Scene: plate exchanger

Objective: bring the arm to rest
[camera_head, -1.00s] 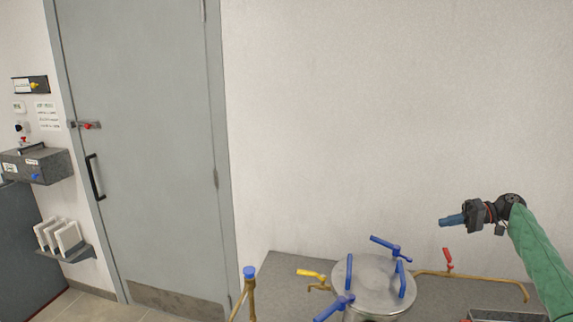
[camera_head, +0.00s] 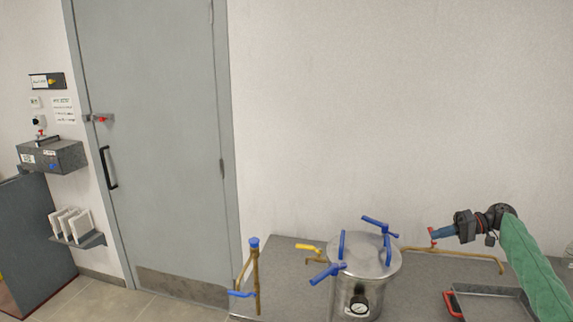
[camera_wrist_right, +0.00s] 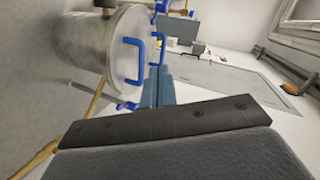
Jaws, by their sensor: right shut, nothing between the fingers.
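My right gripper (camera_head: 437,234) is shut and empty. It points left, above the bench at the right of the head view, on a green-sleeved arm. Its closed blue fingers also show in the right wrist view (camera_wrist_right: 158,88). A steel vessel (camera_head: 368,262) with blue clamp handles and a gauge stands on the bench, left of and apart from the gripper. The vessel also shows at the upper left of the right wrist view (camera_wrist_right: 62,52). My left gripper is not in the head view.
A metal tray (camera_head: 490,303) with a red handle lies below the arm. A grey door (camera_head: 155,150) stands at left.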

